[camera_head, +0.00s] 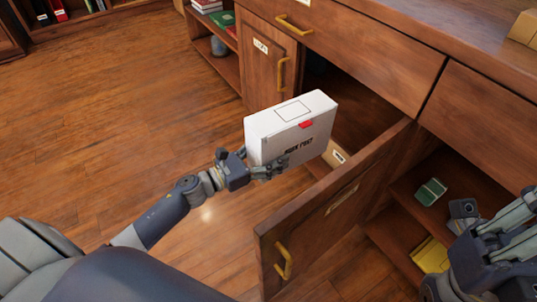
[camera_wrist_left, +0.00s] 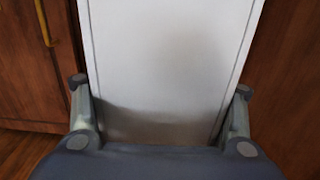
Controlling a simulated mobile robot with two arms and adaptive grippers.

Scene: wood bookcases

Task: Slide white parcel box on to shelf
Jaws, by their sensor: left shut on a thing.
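The white parcel box (camera_head: 292,130) has a red tab and dark print on its side. My left gripper (camera_head: 262,168) is shut on its near end and holds it up in front of an open cabinet. In the left wrist view the box's white face (camera_wrist_left: 165,70) fills the middle between the two fingers (camera_wrist_left: 160,120). The cabinet shelf (camera_head: 345,140) shows partly behind the box, with a small labelled box (camera_head: 338,155) on it. The rest of the interior is dark or hidden. My right gripper (camera_head: 500,245) is at the lower right; its fingertips are not clear.
A closed door (camera_head: 268,62) is left of the opening. Open shelves at right hold a green box (camera_head: 430,191) and yellow items (camera_head: 430,256). Wood floor at left is clear.

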